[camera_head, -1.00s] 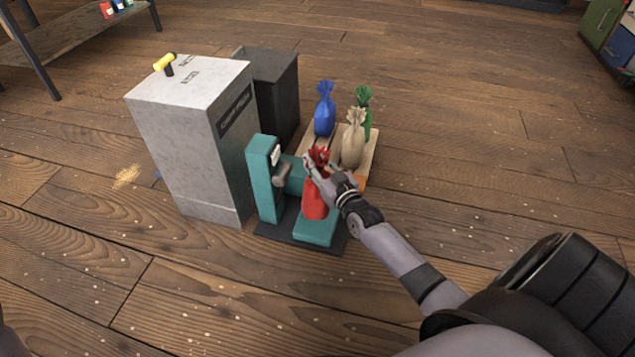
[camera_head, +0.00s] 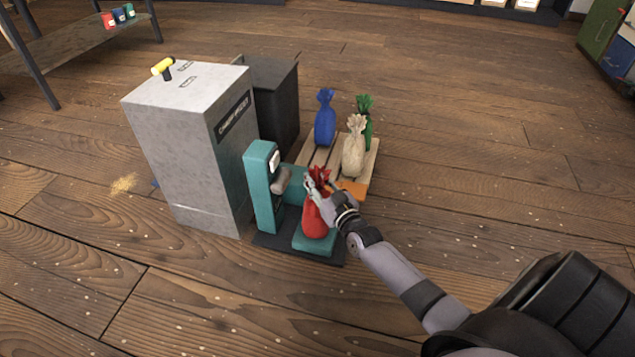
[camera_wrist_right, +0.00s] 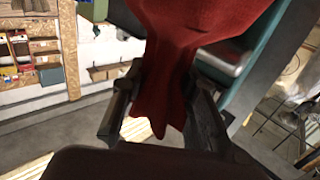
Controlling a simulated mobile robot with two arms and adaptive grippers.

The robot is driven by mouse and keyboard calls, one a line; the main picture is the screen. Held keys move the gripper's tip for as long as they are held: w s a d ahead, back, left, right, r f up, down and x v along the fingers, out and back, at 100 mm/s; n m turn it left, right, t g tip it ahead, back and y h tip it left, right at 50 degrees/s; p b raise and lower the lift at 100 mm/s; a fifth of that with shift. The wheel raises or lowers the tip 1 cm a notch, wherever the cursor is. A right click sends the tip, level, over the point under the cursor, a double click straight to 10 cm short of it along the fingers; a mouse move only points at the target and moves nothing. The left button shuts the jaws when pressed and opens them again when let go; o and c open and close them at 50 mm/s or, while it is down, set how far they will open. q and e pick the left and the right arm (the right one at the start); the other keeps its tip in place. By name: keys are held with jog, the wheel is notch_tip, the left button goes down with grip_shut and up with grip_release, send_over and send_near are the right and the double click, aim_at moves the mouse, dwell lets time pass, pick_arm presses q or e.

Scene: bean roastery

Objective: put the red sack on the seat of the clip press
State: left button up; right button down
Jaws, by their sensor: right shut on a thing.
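The red sack (camera_head: 315,222) is upright at the teal clip press (camera_head: 262,190), over its low teal seat (camera_head: 303,245). Its bottom appears to meet the seat, though the contact is hard to make out. My right gripper (camera_head: 314,187) is shut on the sack's gathered neck. In the right wrist view the red cloth (camera_wrist_right: 165,75) runs between the two dark fingers (camera_wrist_right: 163,108). My left gripper is not in view.
A wooden pallet (camera_head: 315,155) behind the press holds blue (camera_head: 325,120), beige (camera_head: 354,150) and green (camera_head: 365,115) sacks. A grey cabinet (camera_head: 190,150) with a yellow-handled tool (camera_head: 163,66) stands left of the press, with a dark bin (camera_head: 275,100) behind. Floor at the front is clear.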

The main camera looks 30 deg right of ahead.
jog(key=c, duration=1.7)
grip_release()
jog(key=shift+f, duration=0.1)
jog(key=o, duration=0.5)
jog(key=shift+c, duration=0.2)
